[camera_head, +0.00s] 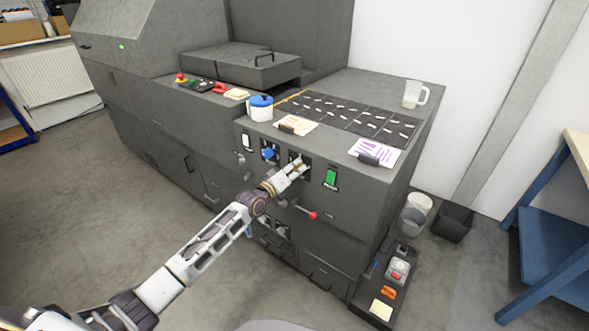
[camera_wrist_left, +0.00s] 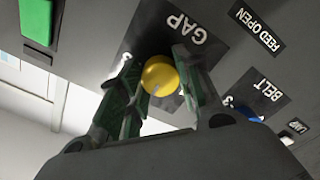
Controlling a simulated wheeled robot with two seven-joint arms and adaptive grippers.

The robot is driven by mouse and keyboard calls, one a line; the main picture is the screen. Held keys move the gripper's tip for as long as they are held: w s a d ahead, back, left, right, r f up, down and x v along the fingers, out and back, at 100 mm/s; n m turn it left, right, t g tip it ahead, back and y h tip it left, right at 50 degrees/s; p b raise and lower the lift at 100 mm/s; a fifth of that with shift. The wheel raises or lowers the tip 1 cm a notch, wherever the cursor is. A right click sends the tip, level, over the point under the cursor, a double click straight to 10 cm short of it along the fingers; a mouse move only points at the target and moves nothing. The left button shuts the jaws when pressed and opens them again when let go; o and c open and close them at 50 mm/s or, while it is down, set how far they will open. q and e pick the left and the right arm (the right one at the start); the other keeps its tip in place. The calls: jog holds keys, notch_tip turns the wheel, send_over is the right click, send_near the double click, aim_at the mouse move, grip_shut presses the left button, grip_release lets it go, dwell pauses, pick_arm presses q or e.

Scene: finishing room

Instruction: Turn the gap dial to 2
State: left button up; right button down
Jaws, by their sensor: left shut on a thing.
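The gap dial (camera_wrist_left: 160,74) is a round yellow knob on a black plate lettered GAP, on the machine's grey front panel. It shows between the fingers in the left wrist view, where the lettering is upside down. My left gripper (camera_head: 301,165) is at the panel, its fingers on either side of the knob, shut on it; the fingers also show in the left wrist view (camera_wrist_left: 158,82). In the head view the gripper mostly hides the dial. My right gripper is not in view.
The blue belt dial (camera_head: 268,153) is just left of my gripper, the green switch (camera_head: 331,177) to the right. A lever with a red knob (camera_head: 312,215) sticks out below. The floor at left is clear.

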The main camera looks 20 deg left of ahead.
pick_arm(q)
jog(key=shift+f, duration=0.1)
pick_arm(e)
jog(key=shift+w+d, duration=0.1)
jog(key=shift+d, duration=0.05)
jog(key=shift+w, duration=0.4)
pick_arm(q)
jog(key=o, duration=0.8)
jog(key=shift+c, duration=0.2)
jog(key=shift+o, duration=1.4)
jog(key=shift+s+a, duration=0.1)
jog(key=shift+s, duration=0.15)
jog(key=shift+v, duration=5.7)
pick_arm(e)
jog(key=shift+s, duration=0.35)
